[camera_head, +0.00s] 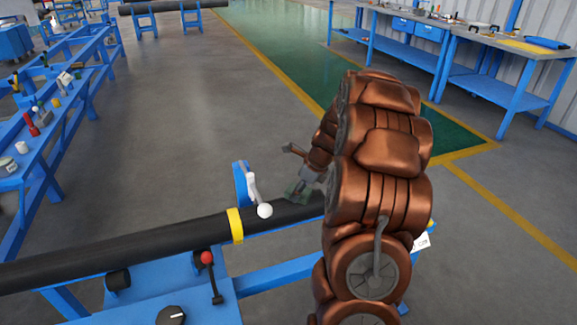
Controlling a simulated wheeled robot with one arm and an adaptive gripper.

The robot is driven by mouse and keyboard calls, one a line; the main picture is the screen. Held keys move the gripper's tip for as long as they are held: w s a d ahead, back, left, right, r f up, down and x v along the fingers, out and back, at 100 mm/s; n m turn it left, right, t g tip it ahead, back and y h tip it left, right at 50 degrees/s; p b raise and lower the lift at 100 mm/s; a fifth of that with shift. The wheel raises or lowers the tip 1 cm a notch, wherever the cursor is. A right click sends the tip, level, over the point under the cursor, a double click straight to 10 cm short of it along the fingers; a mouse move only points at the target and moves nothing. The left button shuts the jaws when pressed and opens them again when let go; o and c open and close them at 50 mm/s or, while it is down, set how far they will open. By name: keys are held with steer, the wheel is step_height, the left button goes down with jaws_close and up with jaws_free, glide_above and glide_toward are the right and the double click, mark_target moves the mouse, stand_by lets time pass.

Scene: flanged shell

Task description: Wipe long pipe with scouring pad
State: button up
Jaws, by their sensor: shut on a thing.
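The long pipe (130,250) is black and lies level across the lower left of the view on a blue stand, with a yellow band (235,225) around it. Its right part passes behind my copper-coloured arm. My gripper (300,189) is at the pipe's upper surface, right of the yellow band. It is shut on the scouring pad (293,194), a small dark green piece that seems to touch the pipe. The fingers are small and partly hidden by my arm, so the exact contact is hard to see.
A white lever with a round knob (265,210) stands close left of my gripper, beside a blue upright (241,184). A red-knobbed lever (208,259) is in front of the pipe. A blue rack (60,110) with tools stands left. Blue workbenches (490,75) stand back right. The floor between is clear.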

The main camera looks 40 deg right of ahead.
mark_target(289, 192)
steer(key=a, duration=0.1)
steer(key=w+a+p, duration=0.1)
steer(key=a, duration=0.1)
steer(key=shift+r, duration=0.1)
step_height(289, 192, up, 8)
steer(key=p, duration=0.6)
steer(key=shift+s, duration=0.15)
stand_by(0.3)
